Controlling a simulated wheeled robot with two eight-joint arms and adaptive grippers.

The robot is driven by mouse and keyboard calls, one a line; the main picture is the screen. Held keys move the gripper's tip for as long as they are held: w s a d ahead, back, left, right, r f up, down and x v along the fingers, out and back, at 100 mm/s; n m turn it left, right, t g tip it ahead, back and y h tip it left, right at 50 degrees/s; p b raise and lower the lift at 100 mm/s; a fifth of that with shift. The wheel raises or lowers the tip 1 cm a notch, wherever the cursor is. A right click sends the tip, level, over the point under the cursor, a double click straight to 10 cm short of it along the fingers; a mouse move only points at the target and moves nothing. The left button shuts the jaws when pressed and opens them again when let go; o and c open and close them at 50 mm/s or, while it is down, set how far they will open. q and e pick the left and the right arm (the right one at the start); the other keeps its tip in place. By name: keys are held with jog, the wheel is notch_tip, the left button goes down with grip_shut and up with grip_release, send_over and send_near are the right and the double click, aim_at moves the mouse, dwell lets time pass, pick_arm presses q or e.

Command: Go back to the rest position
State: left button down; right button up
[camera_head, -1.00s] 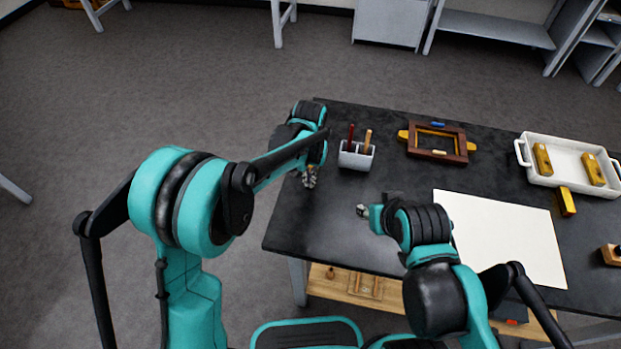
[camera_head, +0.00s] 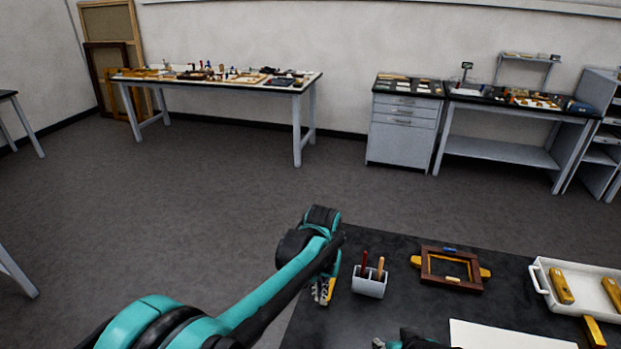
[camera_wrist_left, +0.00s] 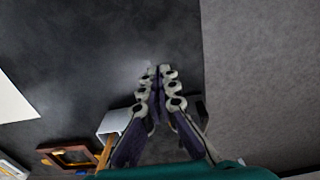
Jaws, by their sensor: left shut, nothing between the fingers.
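My left gripper (camera_head: 323,291) is above the left part of the black table (camera_head: 400,318), just left of the grey tool holder (camera_head: 369,286). In the left wrist view its fingers (camera_wrist_left: 158,70) are shut together with nothing between them. The teal and black left arm comes in from the lower left. My right arm shows only as a small dark and teal piece at the bottom edge of the head view; its fingers cannot be made out well enough to tell their state.
A brown wooden frame (camera_head: 428,269) lies right of the holder. A white tray (camera_head: 541,280) with yellow blocks stands at the right. A white sheet (camera_head: 500,336) lies at the front. Open grey floor (camera_head: 200,200) lies left of the table; benches stand along the wall.

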pick_arm(q)
jog(key=s+a+r+n+t, duration=0.1)
jog(key=s+a+r, duration=0.1)
jog(key=a+r, duration=0.15)
jog(key=s+a+r+t, duration=0.1)
jog(key=s+a+r, duration=0.1)
jog(key=a, duration=0.2)
jog(key=s+a+n+t, duration=0.2)
jog(key=s+a+t, duration=0.3)
jog(key=s+a, duration=0.8)
jog(key=shift+s+a+f+n+b, duration=0.3)
jog(key=shift+a+b, duration=0.15)
jog(key=shift+a, duration=0.1)
